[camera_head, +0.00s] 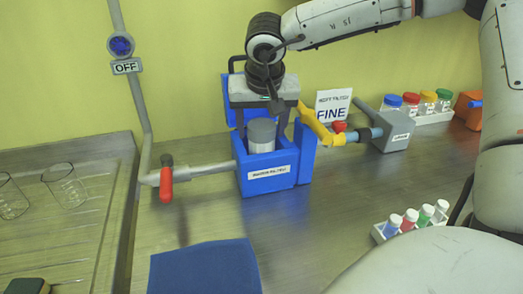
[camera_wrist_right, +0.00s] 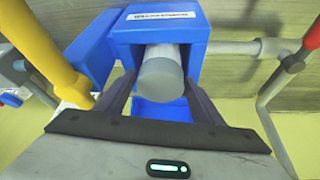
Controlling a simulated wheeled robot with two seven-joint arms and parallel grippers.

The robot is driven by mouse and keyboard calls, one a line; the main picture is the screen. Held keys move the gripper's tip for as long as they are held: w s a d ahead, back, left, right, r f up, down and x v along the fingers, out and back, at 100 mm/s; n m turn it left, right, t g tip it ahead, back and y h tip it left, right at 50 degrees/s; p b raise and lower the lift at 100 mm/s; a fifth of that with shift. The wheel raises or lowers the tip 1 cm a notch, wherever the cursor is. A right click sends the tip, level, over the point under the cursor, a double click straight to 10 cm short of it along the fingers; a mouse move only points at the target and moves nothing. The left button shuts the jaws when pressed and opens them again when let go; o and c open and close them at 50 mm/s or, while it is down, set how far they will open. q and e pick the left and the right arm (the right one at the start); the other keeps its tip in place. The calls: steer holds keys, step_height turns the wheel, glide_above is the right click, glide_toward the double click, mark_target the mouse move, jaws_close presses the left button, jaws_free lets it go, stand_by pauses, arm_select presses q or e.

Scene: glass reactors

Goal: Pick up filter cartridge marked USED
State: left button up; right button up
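A white cylindrical cartridge with a grey cap (camera_head: 262,133) stands upright in an open blue filter housing (camera_head: 268,184) on the steel bench. No USED mark is readable on it. My right gripper (camera_head: 262,118) hangs over the housing, pointing down. In the right wrist view, its open fingers (camera_wrist_right: 158,92) lie on either side of the cartridge's grey cap (camera_wrist_right: 162,80), with small gaps visible. The blue housing (camera_wrist_right: 198,22) surrounds the cartridge below. My left gripper is not in view.
A yellow handle (camera_head: 314,122) stands close to the right of my gripper. A pipe with a red valve handle (camera_head: 166,182) joins the housing's left side. A blue mat (camera_head: 205,268) lies in front. A vial rack (camera_head: 378,234) stands at right. An OFF sign (camera_head: 126,67) hangs on the left pipe.

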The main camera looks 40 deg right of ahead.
steer(key=c, duration=1.1)
steer(key=shift+r, duration=0.15)
